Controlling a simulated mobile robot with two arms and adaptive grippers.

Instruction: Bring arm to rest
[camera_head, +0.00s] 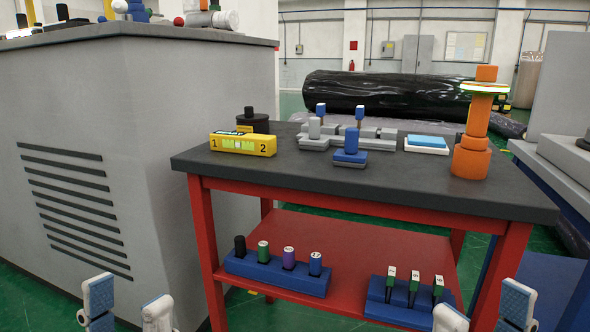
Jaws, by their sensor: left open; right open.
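My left gripper (127,308) shows at the bottom left edge, its two white and blue fingers apart with nothing between them. It is in front of the grey cabinet. My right gripper (483,313) shows at the bottom right edge, its fingers apart and empty. It is in front of the red-framed table's right side. Both grippers appear low in the picture, below the dark tabletop (400,188). Only the finger ends show; the rest of both arms is out of view.
The tabletop bears a yellow box (243,144), grey fixtures with blue parts (350,150) and an orange lamp-like post (471,158). Blue holders (276,272) (398,311) stand on the red lower shelf (345,250). A grey vented cabinet (190,150) stands left. Black wrapped rolls (390,95) lie behind.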

